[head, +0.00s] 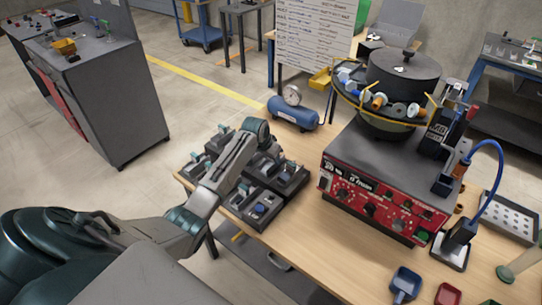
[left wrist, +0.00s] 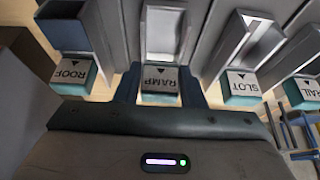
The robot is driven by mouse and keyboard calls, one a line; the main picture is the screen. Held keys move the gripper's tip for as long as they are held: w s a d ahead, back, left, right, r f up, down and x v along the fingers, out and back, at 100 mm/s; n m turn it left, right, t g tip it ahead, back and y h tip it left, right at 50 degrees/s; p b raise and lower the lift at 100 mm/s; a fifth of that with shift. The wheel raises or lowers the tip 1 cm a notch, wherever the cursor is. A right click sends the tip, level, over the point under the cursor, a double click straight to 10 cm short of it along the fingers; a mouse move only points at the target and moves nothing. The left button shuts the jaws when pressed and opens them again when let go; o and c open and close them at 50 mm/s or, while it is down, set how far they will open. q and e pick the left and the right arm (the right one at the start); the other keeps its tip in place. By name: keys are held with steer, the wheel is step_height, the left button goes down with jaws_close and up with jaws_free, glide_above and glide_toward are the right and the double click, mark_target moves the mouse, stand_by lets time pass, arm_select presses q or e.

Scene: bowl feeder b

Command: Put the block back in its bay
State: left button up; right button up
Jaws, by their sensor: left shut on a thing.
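In the left wrist view, my left gripper (left wrist: 160,88) has its two dark blue fingers on either side of a block labelled RAMP (left wrist: 160,77), shut on it. A pale, open channel-like piece (left wrist: 175,32) lies right beyond the label. I cannot tell whether the block is seated in a bay or raised. Similar teal blocks labelled ROOF (left wrist: 74,72), SLOT (left wrist: 243,84) and RAIL (left wrist: 305,91) stand beside it. In the head view, my left arm reaches over the dark trays of bays (head: 258,207) and hides part of them. My right gripper is not in view.
A red-fronted control box (head: 372,205) carrying the bowl feeder (head: 400,85) stands right of the trays. A blue air tank (head: 293,113) is behind them. Blue (head: 405,283) and red (head: 447,294) bins sit at the front right. Bare table lies in front of the control box.

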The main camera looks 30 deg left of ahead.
arm_select(q)
steer(key=shift+f, duration=0.1)
steer(key=o, duration=1.1)
steer(key=shift+o, duration=0.2)
steer(key=shift+r, duration=0.25)
steer(key=b+v, duration=0.2)
steer(key=v, duration=1)
steer(key=shift+f, duration=0.1)
